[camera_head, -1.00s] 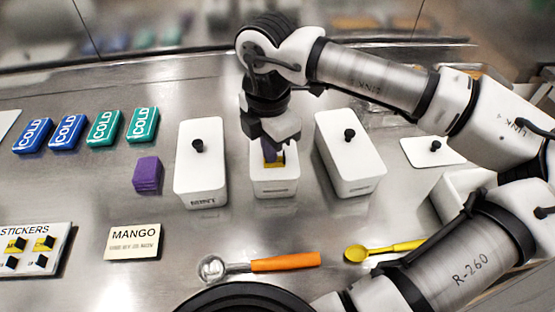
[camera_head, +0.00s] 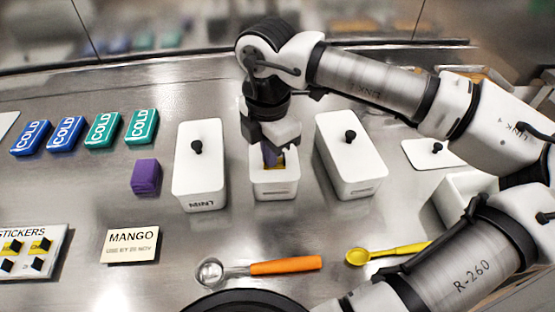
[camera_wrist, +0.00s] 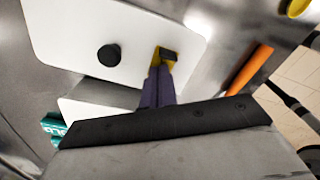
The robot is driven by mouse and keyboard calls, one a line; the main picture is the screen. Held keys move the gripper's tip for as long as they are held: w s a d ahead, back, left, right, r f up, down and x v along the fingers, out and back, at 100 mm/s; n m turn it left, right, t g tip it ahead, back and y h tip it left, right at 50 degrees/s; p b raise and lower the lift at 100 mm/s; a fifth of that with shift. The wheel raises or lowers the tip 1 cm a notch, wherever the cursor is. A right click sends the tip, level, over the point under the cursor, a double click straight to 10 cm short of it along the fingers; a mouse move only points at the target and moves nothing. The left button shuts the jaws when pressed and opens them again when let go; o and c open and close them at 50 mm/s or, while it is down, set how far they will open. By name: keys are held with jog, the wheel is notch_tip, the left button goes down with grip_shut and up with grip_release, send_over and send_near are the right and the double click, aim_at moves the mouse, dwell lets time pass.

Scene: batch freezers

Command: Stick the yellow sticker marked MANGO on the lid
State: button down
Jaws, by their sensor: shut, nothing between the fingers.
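The white lid (camera_head: 289,185) tops the middle tub; its black knob (camera_wrist: 108,55) shows in the wrist view and is hidden behind my gripper in the head view. A yellow sticker with a black tab (camera_wrist: 170,55) appears to lie on the lid beside the knob. In the head view only a bit of its yellow shows under my fingers; its print cannot be read. My gripper (camera_head: 271,163) points down over the lid with its purple fingers shut and empty. In the wrist view the fingertips (camera_wrist: 160,66) are right at the sticker; whether they touch it I cannot tell.
Lidded white tubs stand left (camera_head: 200,165) and right (camera_head: 350,155) of the middle one. A sticker board (camera_head: 30,250), a MANGO card (camera_head: 131,246), a purple block (camera_head: 146,177), an orange-handled scoop (camera_head: 285,266) and a yellow spoon (camera_head: 395,250) lie around. Several COLD packs (camera_head: 103,128) are back left.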

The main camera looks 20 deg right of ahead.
jog(key=shift+r+p, duration=1.6)
jog(key=shift+r, duration=1.9)
jog(key=shift+s+f, duration=0.1)
